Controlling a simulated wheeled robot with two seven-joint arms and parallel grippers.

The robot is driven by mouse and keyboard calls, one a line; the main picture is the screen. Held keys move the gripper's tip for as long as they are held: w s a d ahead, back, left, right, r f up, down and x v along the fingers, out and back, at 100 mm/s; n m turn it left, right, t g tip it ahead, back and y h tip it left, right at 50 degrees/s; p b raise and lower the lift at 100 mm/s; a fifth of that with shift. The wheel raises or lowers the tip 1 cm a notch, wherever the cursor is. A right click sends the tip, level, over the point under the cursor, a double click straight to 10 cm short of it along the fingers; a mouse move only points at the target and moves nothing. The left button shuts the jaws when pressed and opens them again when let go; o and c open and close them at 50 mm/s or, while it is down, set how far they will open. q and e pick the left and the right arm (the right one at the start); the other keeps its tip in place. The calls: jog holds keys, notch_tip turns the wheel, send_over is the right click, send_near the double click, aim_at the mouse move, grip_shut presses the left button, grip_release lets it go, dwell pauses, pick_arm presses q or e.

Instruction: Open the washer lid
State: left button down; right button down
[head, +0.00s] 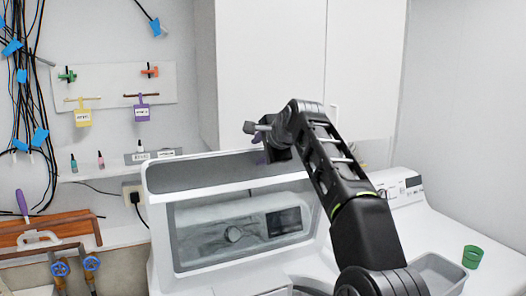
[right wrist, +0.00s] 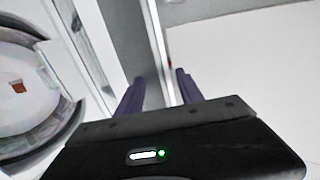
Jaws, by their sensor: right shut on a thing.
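The washer lid (head: 157,222) stands raised in the head view, a white frame with a window. The washer's control panel (head: 285,221) shows through that window. My right gripper (head: 260,155) is at the lid's top edge, right of its middle, and shut on that edge. In the right wrist view the purple fingers of the right gripper (right wrist: 160,88) sit on either side of the lid's edge (right wrist: 158,45). The round washer drum opening (right wrist: 22,95) shows at the left there. My right arm hides part of the lid's right side. My left gripper is not in view.
A second white appliance (head: 470,240) stands at the right, with a green cup (head: 472,257) and a grey bin (head: 440,272). White cabinets (head: 270,70) hang behind the lid. A shelf with small bottles (head: 101,160) and a wall outlet are at the left.

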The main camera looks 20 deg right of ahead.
jog(key=shift+w+f, duration=0.15)
jog(key=shift+f, duration=0.6)
jog(key=c, duration=1.2)
grip_release()
jog(key=shift+o, duration=0.5)
jog(key=shift+w+f, duration=0.1)
jog(key=shift+w, duration=0.2)
jog(key=shift+s, duration=0.1)
jog(key=shift+r, duration=0.2)
jog(key=shift+s+r, duration=0.1)
